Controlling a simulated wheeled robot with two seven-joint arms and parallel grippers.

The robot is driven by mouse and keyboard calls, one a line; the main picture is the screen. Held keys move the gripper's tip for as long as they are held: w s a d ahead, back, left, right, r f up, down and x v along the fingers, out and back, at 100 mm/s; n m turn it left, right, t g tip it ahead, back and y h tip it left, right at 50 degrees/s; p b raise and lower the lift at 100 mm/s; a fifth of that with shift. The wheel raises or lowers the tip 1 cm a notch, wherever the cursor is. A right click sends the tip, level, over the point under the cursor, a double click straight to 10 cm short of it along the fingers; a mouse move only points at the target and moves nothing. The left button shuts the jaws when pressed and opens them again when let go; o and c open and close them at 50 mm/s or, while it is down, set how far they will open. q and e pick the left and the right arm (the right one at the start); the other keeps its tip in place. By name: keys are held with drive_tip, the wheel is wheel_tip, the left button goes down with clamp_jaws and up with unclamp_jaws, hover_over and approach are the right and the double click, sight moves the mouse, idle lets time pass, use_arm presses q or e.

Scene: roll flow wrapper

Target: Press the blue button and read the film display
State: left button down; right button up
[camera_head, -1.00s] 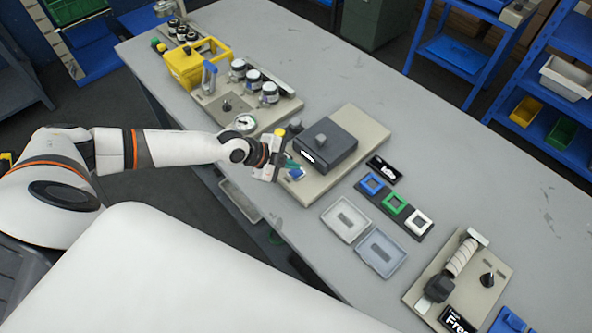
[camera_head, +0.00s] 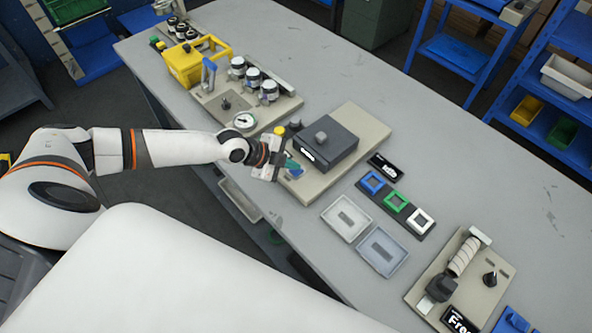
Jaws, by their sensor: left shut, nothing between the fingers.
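The blue button (camera_head: 295,174) sits on the front edge of a beige base plate (camera_head: 357,134), mostly hidden by my left gripper. A dark box (camera_head: 327,149) with a knob on top stands on this plate. A small lit display on its front (camera_head: 307,156) is too small to read. My left gripper (camera_head: 288,168) is shut and empty, right at the button; I cannot tell if it touches. A black label (camera_head: 459,320) at the bottom right shows white letters, partly cut off. My right gripper is not in view.
A yellow frame (camera_head: 197,64) and several jars stand at the far left of the grey table. Two grey trays (camera_head: 382,251) and a strip of coloured square frames (camera_head: 396,203) lie to the right. A handle fixture (camera_head: 460,270) is near the right edge.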

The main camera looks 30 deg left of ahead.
sight(291, 171)
use_arm(q)
drive_tip(key=shift+f+b, duration=0.5)
drive_tip(key=shift+b, duration=0.05)
idle(0.9)
drive_tip(key=shift+r, duration=0.1)
drive_tip(key=shift+r+p, duration=0.5)
drive_tip(key=shift+r, duration=0.25)
drive_tip(key=shift+r+p, duration=1.8)
drive_tip(key=shift+r, duration=0.8)
drive_tip(key=shift+f, duration=0.1)
